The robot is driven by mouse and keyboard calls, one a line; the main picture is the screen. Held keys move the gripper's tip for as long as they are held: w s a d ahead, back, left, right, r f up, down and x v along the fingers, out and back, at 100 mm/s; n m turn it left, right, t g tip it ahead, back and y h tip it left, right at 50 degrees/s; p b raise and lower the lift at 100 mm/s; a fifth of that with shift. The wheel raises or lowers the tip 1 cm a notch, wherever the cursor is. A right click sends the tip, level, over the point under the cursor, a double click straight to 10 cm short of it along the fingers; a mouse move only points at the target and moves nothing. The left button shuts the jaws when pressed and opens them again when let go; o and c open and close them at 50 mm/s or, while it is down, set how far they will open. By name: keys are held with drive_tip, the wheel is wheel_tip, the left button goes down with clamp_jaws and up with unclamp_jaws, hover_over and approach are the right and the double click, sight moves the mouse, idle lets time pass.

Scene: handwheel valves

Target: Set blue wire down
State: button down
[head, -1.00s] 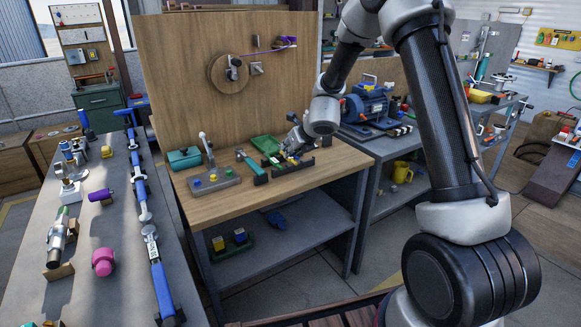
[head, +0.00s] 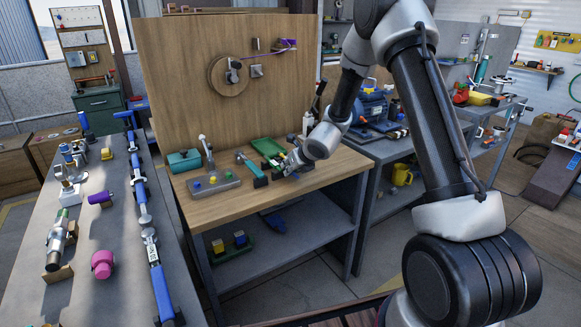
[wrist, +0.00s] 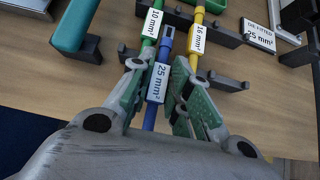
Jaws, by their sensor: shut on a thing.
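The blue wire (wrist: 167,40), with a white 25 mm² label, lies between the green fingers of my gripper (wrist: 162,66) in the wrist view. My gripper is shut on it. A green wire (wrist: 151,22) labelled 10 mm² is on its left and a yellow wire (wrist: 194,37) labelled 16 mm² on its right. Black notched holders (wrist: 228,83) stand on the wooden bench. I cannot tell whether the blue wire touches a holder. In the head view my gripper (head: 290,163) is low over the bench's right part; the wires are too small to tell there.
A plate marked 25 mm² (wrist: 259,36) lies at the right. A teal-handled tool (head: 248,164) and a grey block with coloured buttons (head: 210,183) are left of my gripper. A green tray (head: 267,147) is behind it. The bench's front strip (head: 270,205) is clear.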

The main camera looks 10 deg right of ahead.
drive_tip(key=shift+f, duration=0.3)
drive_tip(key=c, duration=1.3)
unclamp_jaws()
